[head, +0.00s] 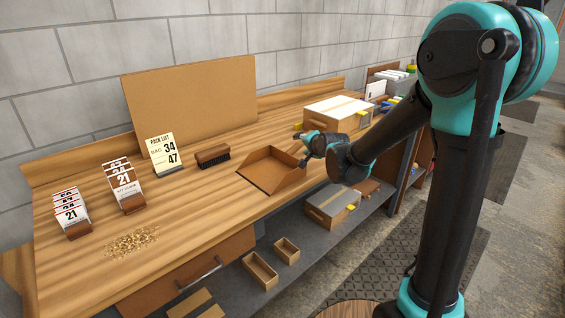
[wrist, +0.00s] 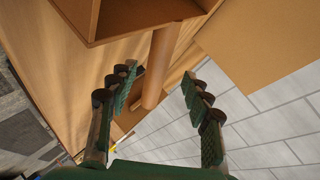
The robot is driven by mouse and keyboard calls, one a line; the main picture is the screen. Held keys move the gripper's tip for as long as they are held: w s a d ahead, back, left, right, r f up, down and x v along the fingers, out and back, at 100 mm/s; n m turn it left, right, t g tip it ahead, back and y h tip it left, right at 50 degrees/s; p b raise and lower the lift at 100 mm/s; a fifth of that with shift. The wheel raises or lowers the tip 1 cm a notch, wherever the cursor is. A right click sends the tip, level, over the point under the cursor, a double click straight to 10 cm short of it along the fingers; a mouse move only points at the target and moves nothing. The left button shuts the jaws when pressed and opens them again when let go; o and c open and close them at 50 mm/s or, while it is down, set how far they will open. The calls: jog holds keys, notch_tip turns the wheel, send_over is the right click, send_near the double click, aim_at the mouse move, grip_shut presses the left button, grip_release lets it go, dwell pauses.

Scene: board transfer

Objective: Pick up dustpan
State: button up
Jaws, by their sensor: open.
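The brown dustpan (head: 268,174) lies on the wooden workbench (head: 205,215), its open tray toward the bench's front left. My gripper (head: 307,148) is at the dustpan's back right side, where the arm hides the handle in the head view. In the wrist view the dustpan's tray (wrist: 92,22) is at the top and its round handle (wrist: 160,65) extends down between the two fingers. My gripper (wrist: 160,78) is open, with one finger on each side of the handle. Gaps show on both sides of the handle in the picture.
A dark brush (head: 213,156) lies left of the dustpan, beside a pack list card (head: 164,152). Small crumbs (head: 132,242) lie near the front left, by card holders (head: 128,190). A box (head: 338,111) stands behind my gripper. A brown board (head: 190,95) leans at the back.

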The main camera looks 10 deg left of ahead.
aim_at(299, 146)
jog(key=shift+x, duration=2.65)
jog(key=shift+s+f, duration=0.1)
jog(key=shift+f, duration=0.1)
grip_shut()
